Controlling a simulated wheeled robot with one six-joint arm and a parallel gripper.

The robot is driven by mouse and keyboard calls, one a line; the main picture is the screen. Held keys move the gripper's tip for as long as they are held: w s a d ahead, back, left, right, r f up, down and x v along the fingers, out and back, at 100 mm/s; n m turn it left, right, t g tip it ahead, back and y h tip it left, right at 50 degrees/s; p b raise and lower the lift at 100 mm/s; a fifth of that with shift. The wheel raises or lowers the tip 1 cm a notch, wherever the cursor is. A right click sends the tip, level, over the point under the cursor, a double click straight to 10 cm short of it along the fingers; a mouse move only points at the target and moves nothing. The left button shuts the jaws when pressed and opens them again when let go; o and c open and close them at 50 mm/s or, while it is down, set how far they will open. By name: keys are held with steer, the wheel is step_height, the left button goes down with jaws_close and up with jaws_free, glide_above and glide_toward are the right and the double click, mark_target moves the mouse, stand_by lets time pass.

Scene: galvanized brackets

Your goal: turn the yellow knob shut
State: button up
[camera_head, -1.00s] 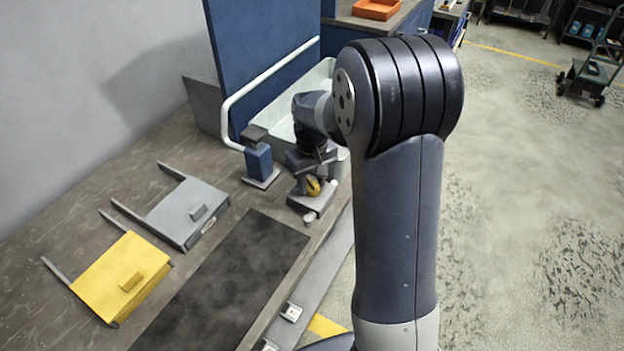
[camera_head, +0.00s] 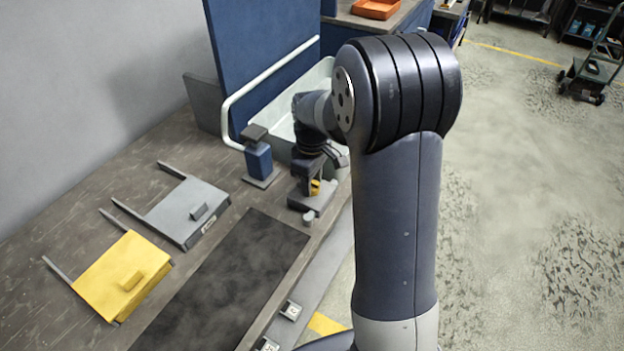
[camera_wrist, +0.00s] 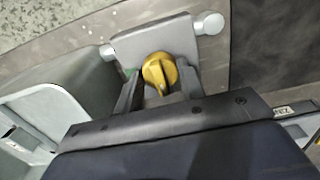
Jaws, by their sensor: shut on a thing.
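The yellow knob (camera_wrist: 160,72) sits on a grey fixture (camera_wrist: 149,44) that has round pipe ends. In the wrist view the knob lies between the two fingers of my gripper (camera_wrist: 158,88), which is shut on it. In the head view the yellow knob (camera_head: 315,187) shows as a small patch under my gripper (camera_head: 312,184), partly hidden by it. The grey fixture (camera_head: 300,203) stands near the front edge of the bench there. The knob's exact turn angle is hard to tell.
A blue post with a dark top (camera_head: 258,160) stands just left of my gripper. A pale bin (camera_head: 279,135) and white rail (camera_head: 232,100) are behind it. A grey drawer-like box (camera_head: 187,215), a yellow one (camera_head: 105,285) and a dark mat (camera_head: 225,285) lie on the bench.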

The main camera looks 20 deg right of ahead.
stand_by(0.3)
steer(key=o, duration=1)
steer(key=shift+r, duration=0.1)
step_height(320, 180, up, 11)
steer(key=shift+f, duration=0.2)
step_height(320, 180, down, 11)
steer(key=shift+r, duration=0.1)
stand_by(0.5)
